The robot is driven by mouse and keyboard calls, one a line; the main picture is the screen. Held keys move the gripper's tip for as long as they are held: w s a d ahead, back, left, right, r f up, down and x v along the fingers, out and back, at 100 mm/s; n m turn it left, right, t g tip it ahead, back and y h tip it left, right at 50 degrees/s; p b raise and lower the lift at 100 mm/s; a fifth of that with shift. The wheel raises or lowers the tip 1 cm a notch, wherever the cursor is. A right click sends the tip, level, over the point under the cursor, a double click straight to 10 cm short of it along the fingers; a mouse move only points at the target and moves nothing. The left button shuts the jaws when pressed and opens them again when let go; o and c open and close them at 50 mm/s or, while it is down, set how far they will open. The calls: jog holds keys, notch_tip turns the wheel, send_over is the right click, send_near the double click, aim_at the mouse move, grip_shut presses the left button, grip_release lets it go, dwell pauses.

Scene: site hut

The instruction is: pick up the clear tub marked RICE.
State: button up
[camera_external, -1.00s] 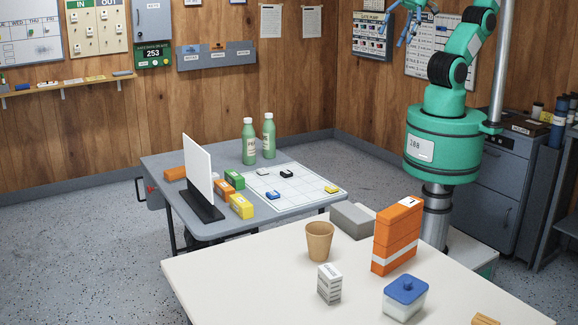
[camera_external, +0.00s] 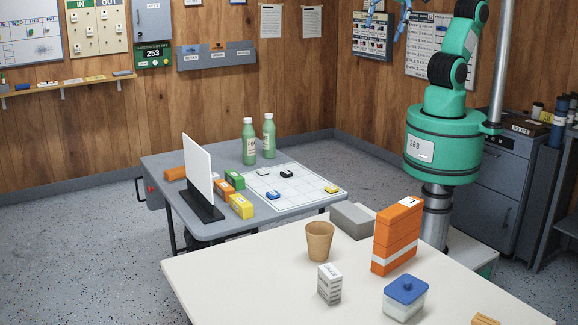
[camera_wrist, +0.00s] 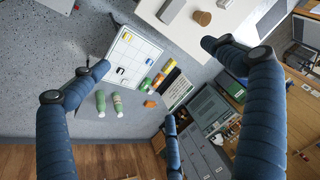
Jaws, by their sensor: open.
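A clear tub (camera_external: 404,303) with a blue lid and pale contents stands upright on the white table, near its front right, in the external view. No marking on it can be read. I do not make out the tub in the wrist view. My gripper (camera_external: 388,18) is at the top edge of the external view, high above and well away from the tub, partly cut off. In the wrist view my gripper (camera_wrist: 157,70) has its blue fingers spread wide, with nothing between them.
Near the tub stand a tall orange box (camera_external: 397,236), a small white carton (camera_external: 329,284), a tan cup (camera_external: 319,241) and a grey block (camera_external: 352,220). The grey table (camera_external: 215,228) behind holds green bottles (camera_external: 249,142) and a white panel (camera_external: 198,170). The white table's left part is clear.

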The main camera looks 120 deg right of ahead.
jog(key=w+a+f+m+g+y, duration=0.15)
jog(key=w+a+f+m, duration=0.3)
jog(key=w+a, duration=0.85)
jog(key=w+a+f+m+g+y, duration=0.1)
jog(key=w+a+f+m+g, duration=0.3)
jog(key=w+a, duration=0.85)
jog(key=m+y+b, duration=0.1)
jog(key=m, duration=0.5)
send_over(400, 283)
jog(key=d, duration=0.3)
notch_tip(400, 283, down, 31)
jog(key=shift+w+f+n, duration=0.15)
jog(key=shift+w+n, duration=0.1)
jog(key=shift+w, duration=0.05)
jog(key=shift+f, duration=0.15)
jog(key=shift+b+x, duration=0.9)
jog(key=shift+x, duration=3.25)
jog(key=shift+s+f, duration=0.1)
